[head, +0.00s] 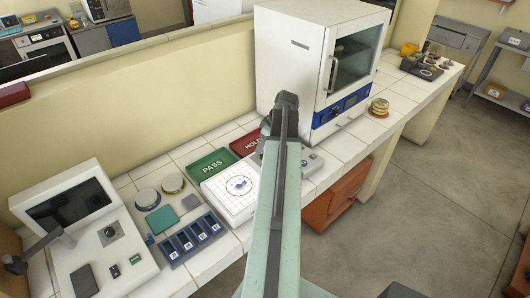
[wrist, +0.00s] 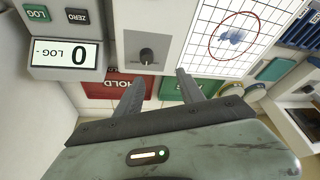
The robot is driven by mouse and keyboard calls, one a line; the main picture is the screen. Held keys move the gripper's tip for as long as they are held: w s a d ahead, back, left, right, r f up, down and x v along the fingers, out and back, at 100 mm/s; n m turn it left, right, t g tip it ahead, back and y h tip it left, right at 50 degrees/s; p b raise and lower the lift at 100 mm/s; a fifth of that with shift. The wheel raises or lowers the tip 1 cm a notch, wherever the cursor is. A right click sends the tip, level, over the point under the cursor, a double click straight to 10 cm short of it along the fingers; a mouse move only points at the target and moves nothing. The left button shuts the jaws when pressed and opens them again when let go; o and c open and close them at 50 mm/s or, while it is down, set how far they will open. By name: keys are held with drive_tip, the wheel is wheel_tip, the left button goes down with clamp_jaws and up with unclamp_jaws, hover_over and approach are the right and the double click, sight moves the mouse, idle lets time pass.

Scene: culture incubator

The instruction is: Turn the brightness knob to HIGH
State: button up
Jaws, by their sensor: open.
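A small dark knob (wrist: 146,56) with a pale pointer mark sits on a grey panel in the wrist view, beside a white plate with a grid (wrist: 228,35). Its scale marks are too small to read. My gripper (wrist: 159,76) is open and empty, with its two fingers apart just below the knob in the picture; the knob is not between them. In the head view the grid plate (head: 232,190) lies on the bench, and my arm crosses in front of the unit's right part, hiding the knob and the fingers.
A display reading 0 (wrist: 66,53) and LOG and ZERO buttons are left of the knob. Green PASS (head: 212,164) and red HOLD (head: 246,143) mats lie behind the unit. A white incubator (head: 290,55) stands at the back. A blue slotted rack (head: 190,240) is at left.

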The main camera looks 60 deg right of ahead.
drive_tip(key=f+b, duration=0.2)
drive_tip(key=d+f+b, duration=0.1)
drive_tip(key=f+b, duration=0.1)
drive_tip(key=b, duration=0.1)
drive_tip(key=d+f+b, duration=0.1)
drive_tip(key=f+b, duration=0.1)
drive_tip(key=f, duration=0.1)
drive_tip(key=shift+w+f, duration=0.1)
drive_tip(key=shift+w, duration=0.25)
clamp_jaws()
